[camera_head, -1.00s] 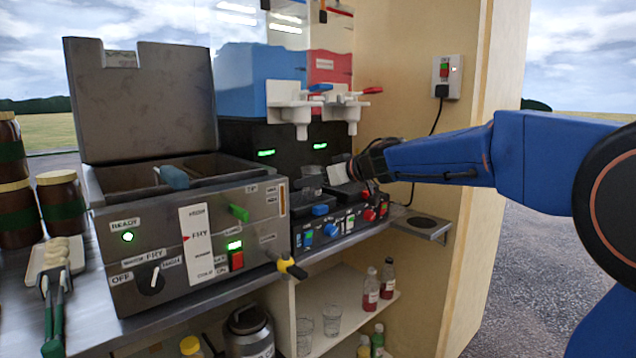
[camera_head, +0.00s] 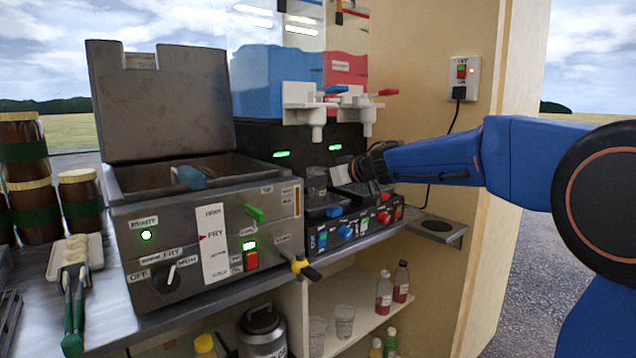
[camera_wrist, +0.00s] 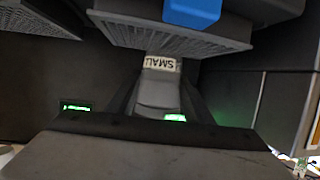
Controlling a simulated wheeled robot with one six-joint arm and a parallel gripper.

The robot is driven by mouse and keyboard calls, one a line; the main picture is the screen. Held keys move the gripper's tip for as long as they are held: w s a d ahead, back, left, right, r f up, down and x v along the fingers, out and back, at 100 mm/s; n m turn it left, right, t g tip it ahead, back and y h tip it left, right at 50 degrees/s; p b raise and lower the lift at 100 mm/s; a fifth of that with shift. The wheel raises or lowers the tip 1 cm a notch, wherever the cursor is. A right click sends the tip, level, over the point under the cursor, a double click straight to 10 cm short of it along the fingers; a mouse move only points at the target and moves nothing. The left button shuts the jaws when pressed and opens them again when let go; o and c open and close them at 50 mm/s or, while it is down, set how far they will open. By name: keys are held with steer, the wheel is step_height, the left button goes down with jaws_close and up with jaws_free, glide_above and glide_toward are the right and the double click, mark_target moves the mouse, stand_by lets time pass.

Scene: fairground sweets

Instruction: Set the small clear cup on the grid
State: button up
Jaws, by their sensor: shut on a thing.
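The small clear cup (camera_wrist: 160,92) shows in the wrist view with a "SMALL" label, between the fingers of my gripper (camera_wrist: 158,100), which is shut on it. In the head view the cup (camera_head: 316,182) is a faint translucent shape below the blue tank's nozzle. My gripper (camera_head: 350,175) reaches it from the right. The grid (camera_wrist: 170,33) is a dark slotted drip tray right beside the cup in the wrist view, with a blue part at its edge. Whether the cup's base touches the grid cannot be told.
A second dark grid (camera_wrist: 35,20) lies beside the first. Nozzles (camera_head: 312,118) hang above under blue and red tanks. The steel fryer (camera_head: 210,230) with raised lid stands left. A wooden side wall (camera_head: 425,120) and a small holed shelf (camera_head: 437,228) are right.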

steer(key=shift+f, duration=0.3)
stand_by(0.4)
steer(key=o, duration=1.1)
